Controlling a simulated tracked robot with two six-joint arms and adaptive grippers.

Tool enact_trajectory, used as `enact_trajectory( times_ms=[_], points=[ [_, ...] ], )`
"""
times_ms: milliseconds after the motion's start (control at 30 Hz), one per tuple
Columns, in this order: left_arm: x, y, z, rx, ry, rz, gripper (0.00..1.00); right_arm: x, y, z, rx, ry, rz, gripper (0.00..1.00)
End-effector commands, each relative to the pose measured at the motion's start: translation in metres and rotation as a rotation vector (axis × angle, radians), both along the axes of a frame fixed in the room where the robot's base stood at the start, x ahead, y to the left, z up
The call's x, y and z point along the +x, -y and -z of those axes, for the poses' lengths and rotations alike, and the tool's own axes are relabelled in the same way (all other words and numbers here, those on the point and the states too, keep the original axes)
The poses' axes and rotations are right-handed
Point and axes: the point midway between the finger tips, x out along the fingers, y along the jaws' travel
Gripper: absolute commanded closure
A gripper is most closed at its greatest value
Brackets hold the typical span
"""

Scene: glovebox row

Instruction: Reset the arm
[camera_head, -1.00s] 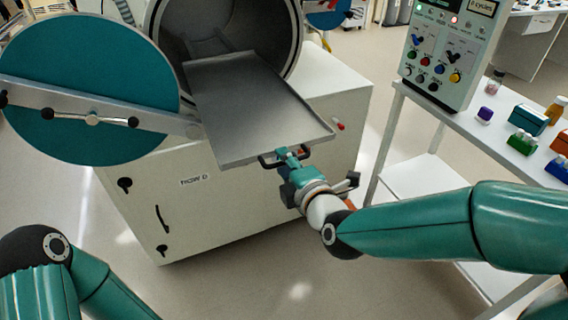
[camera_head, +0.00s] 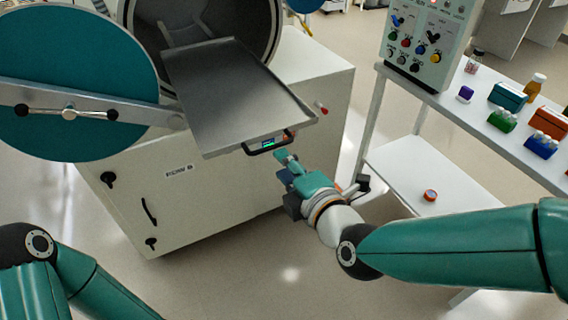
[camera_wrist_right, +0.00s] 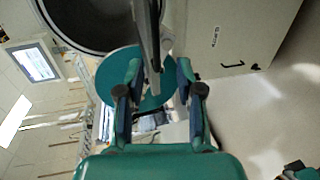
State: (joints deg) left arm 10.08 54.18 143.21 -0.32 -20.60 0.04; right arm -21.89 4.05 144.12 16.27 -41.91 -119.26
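My right gripper (camera_head: 286,158) is just in front of the handle (camera_head: 270,142) of a grey metal tray (camera_head: 235,95), apart from it and empty. In the right wrist view its two fingers (camera_wrist_right: 157,100) are spread, with the tray's edge (camera_wrist_right: 148,35) beyond them. The tray sticks out of the round opening of a white chamber (camera_head: 225,165). My left arm shows only in part at the lower left; its gripper is out of the picture.
The chamber's round teal door (camera_head: 70,60) stands open at the left. At the right, a white shelf unit (camera_head: 450,110) holds a control box (camera_head: 425,40), small coloured boxes and bottles. An orange-and-white round item (camera_head: 430,195) lies on its lower shelf. Floor in front is clear.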

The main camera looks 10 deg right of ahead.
Motion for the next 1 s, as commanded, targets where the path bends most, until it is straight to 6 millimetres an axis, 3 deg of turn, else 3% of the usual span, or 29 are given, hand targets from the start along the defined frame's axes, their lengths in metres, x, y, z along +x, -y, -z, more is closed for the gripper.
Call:
enact_trajectory(
  times_ms=[333,467,567,667,733,900,1000],
  points=[
    [0.0,0.0,-0.001,0.0,0.0,0.0,0.6,0.002,0.005,0.001,0.0,-0.004,0.012,0.64],
    [0.0,0.0,-0.007,0.0,0.0,0.0,0.6,0.01,0.02,0.027,-0.018,-0.074,0.048,0.64],
    [0.0,0.0,-0.014,0.0,0.0,0.0,0.6,0.016,0.036,0.073,-0.047,-0.188,0.085,0.64],
    [0.0,0.0,-0.022,0.0,0.0,0.0,0.6,0.011,0.053,0.139,-0.078,-0.351,0.108,0.64],
    [0.0,0.0,-0.027,0.0,0.0,0.0,0.6,-0.002,0.061,0.19,-0.034,-0.5,0.137,0.64],
    [0.0,0.0,-0.038,0.0,0.0,0.0,0.6,-0.068,0.067,0.3,0.286,-0.92,0.334,0.64],
    [0.0,0.0,-0.041,0.0,0.0,0.0,0.6,-0.108,0.06,0.339,0.5,-1.123,0.505,0.64]
  ],
)
